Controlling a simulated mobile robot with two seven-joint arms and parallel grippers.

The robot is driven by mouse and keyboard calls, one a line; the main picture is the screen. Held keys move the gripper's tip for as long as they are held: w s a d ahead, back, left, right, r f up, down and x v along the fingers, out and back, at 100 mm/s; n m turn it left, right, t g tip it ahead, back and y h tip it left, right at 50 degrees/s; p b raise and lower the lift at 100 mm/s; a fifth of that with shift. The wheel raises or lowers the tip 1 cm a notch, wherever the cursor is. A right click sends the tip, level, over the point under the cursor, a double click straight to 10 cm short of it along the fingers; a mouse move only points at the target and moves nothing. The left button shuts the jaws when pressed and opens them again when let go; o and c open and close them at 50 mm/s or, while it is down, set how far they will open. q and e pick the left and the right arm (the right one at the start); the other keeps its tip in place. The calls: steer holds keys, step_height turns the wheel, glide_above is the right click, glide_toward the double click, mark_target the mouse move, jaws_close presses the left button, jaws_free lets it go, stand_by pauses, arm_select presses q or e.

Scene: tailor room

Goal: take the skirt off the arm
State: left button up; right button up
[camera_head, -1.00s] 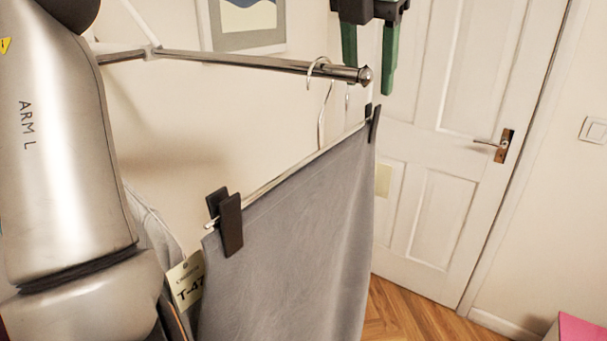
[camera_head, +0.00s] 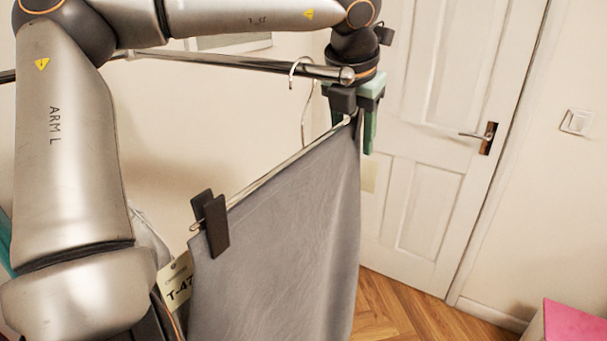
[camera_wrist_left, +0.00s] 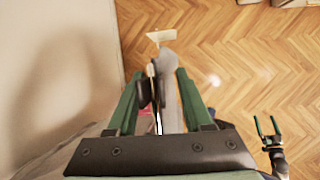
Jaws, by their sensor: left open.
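The grey skirt (camera_head: 285,235) hangs from a wire hanger (camera_head: 270,177) by dark clips; the near clip (camera_head: 210,222) shows plainly. The hanger's hook (camera_head: 293,70) is over the end part of a chrome arm (camera_head: 240,62). My left gripper (camera_head: 355,128) points down at the hanger's far end, just below the arm's tip. Its green fingers are open. In the left wrist view the fingers (camera_wrist_left: 160,76) stand on both sides of the far clip (camera_wrist_left: 145,92) and the skirt's edge (camera_wrist_left: 169,85), apart from them. My right gripper (camera_wrist_left: 266,126) shows small there, with its fingers spread.
A tag (camera_head: 175,283) marked T-47 hangs beside the skirt, near another grey garment (camera_head: 148,240) partly hidden by my left arm. A white door (camera_head: 425,200) stands behind. A pink surface (camera_head: 572,322) is at lower right. The wooden floor (camera_head: 395,310) between is clear.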

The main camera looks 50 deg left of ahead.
arm_select(q)
jaws_close()
stand_by(0.3)
stand_by(1.1)
